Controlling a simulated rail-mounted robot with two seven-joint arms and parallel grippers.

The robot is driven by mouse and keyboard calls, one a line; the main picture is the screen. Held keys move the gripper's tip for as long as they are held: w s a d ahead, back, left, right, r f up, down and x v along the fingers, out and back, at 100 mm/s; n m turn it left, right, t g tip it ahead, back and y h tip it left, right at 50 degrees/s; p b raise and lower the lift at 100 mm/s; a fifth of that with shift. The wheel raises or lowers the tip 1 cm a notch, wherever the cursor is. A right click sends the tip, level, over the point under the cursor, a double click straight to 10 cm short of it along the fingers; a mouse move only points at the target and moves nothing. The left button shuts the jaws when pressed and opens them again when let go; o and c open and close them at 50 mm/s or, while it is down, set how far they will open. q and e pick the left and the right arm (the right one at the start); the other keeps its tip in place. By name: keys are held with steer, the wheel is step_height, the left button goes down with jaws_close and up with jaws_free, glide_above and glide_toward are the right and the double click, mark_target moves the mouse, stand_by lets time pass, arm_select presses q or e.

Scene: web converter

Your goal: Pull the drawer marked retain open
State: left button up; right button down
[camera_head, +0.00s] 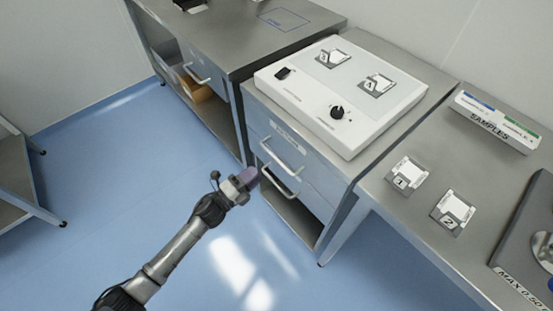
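The middle bench has two stacked grey drawers: an upper drawer (318,167) with a small white label (288,131) too small to read, and a second one below it. The upper bar handle (283,155) and the lower bar handle (280,180) are both pale metal. Both drawers look closed. I cannot tell which one is marked retain. My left gripper (250,178), with purplish fingers, is just left of the handles, close to the lower one. Whether it touches is unclear, and its finger gap is hidden. My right gripper is out of view.
A white control panel (340,95) sits on top of the drawer bench. The left bench has another handled drawer (204,72) above a shelf with a cardboard box (198,90). A sample box (495,122) stands at right. Blue floor (130,180) is open at left.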

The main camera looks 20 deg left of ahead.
mark_target(275, 157)
arm_select(q)
steer(key=b+x, duration=0.1)
steer(key=x, duration=0.8)
steer(key=shift+w+b, duration=0.1)
steer(key=shift+b, duration=0.2)
steer(key=shift+c, duration=0.5)
steer(key=c, duration=0.3)
jaws_close()
